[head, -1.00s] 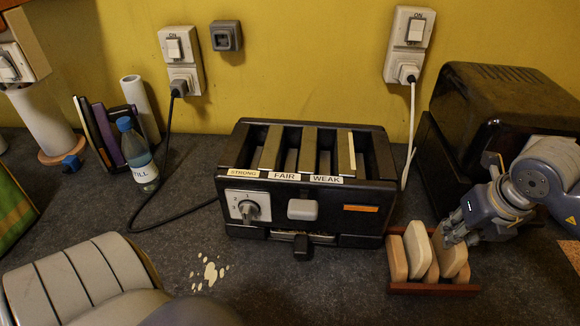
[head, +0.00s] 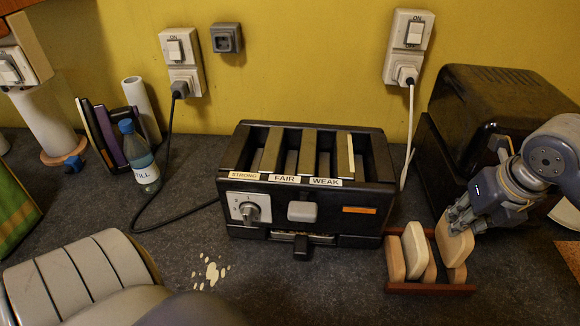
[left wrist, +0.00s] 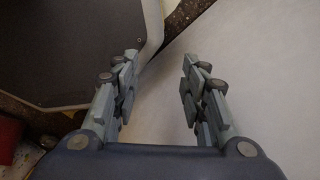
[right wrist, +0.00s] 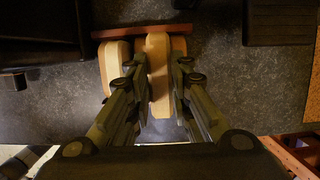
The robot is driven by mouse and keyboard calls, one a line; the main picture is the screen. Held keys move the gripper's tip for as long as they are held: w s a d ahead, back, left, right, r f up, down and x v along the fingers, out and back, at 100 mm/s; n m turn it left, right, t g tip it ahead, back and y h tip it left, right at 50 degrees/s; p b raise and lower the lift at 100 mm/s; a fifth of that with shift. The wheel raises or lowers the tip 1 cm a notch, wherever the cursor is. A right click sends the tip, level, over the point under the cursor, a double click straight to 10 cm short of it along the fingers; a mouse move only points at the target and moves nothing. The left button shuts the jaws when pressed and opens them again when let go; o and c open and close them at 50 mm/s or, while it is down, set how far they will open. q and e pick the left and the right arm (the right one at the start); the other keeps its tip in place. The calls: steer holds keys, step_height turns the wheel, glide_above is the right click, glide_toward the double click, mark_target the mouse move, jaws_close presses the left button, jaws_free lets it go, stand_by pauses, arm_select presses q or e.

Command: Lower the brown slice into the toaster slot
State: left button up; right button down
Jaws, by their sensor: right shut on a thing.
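My right gripper (head: 461,215) is shut on a light-brown slice (head: 456,244), holding it by its upper part at the right end of the rack. The slice stands nearly upright, higher than the others. In the right wrist view this slice (right wrist: 158,75) is between the fingers. The black toaster (head: 370,224) stands left of the rack, its long open slots (head: 326,153) facing up. My left gripper (left wrist: 160,82) shows only in its wrist view, open with nothing between its fingers.
The red-brown rack (head: 430,289) holds several other slices, one of them pale (head: 414,250). A dark glossy bread bin (head: 500,100) stands behind my right arm. A white cord (head: 411,130) hangs behind the toaster's right end. A water bottle (head: 140,160) stands left.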

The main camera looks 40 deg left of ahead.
steer(key=shift+r+p, duration=0.5)
steer(key=shift+r, duration=1.15)
